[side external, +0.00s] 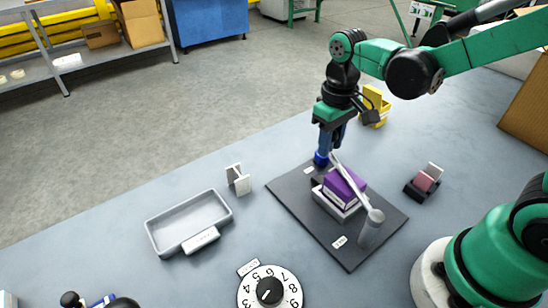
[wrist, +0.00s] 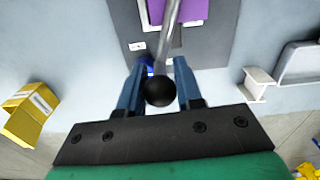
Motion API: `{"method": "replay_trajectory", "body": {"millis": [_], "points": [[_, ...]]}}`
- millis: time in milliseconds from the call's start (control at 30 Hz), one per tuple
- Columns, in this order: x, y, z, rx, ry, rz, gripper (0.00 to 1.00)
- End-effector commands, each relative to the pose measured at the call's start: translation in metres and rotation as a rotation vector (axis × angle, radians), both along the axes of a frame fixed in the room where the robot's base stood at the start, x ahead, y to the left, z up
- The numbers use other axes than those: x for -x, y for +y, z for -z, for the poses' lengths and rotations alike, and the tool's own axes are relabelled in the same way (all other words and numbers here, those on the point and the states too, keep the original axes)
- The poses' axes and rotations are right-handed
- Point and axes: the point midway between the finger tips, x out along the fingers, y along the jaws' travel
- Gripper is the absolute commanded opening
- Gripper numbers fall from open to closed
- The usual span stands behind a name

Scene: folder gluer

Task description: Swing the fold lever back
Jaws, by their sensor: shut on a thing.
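The fold lever (side external: 350,180) is a silver rod on a grey cylindrical post (side external: 371,230) at the right of a dark base plate (side external: 300,188). It slants across a purple box (side external: 344,187), which sits in a light holder (side external: 338,208). My gripper (side external: 327,155) points down at the lever's far end, near the plate's back edge. In the wrist view, the lever's black ball knob (wrist: 159,91) is between the blue fingers of my gripper (wrist: 160,68), which is shut on it. The purple box (wrist: 190,8) shows at the top edge. The fingers hide the knob in the side view.
A grey tray (side external: 160,242) and a small white stand (side external: 238,180) are left of the plate. A numbered dial (side external: 252,294) is in front. A dark holder with a pink block (side external: 424,182) is to the right. A yellow bin (side external: 375,107) stands behind.

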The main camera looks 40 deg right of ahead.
Motion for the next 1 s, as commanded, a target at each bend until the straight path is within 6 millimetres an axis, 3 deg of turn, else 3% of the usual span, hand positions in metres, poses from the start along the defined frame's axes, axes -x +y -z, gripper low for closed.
{"method": "replay_trajectory", "body": {"millis": [467,1000], "points": [[-0.007,0.061,0.000,-0.001,0.002,-0.405,0.00],[0.011,0.121,0.000,0.000,0.001,-0.830,0.00]]}}
